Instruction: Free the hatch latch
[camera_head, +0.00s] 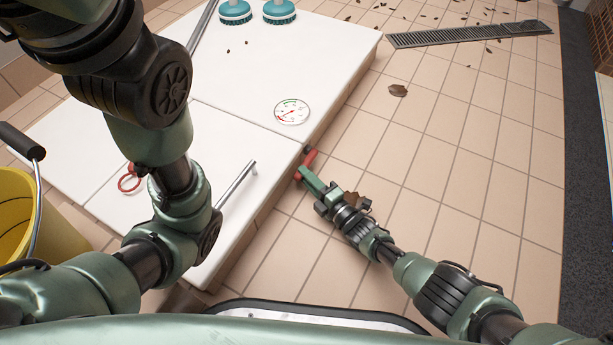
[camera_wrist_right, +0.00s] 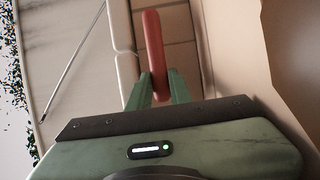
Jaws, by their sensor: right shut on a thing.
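The hatch latch is a red handle (camera_head: 309,160) on the right side edge of the white-topped unit in the head view. My right gripper (camera_head: 303,171) is at this handle. In the right wrist view the red handle (camera_wrist_right: 153,42) runs up from between the two green fingers of my right gripper (camera_wrist_right: 158,88), which are shut on it. The handle's mounting is mostly hidden by the fingers. My left arm comes in from the left and crosses over the white top; its gripper is out of the head view.
The white top (camera_head: 240,85) carries a round dial (camera_head: 292,111), a metal bar handle (camera_head: 238,182), a red ring (camera_head: 129,179) and two teal brushes (camera_head: 279,11). A yellow bucket (camera_head: 40,225) stands at left. Tiled floor (camera_head: 440,130) at right is mostly clear, with leaves and a drain grate (camera_head: 470,35).

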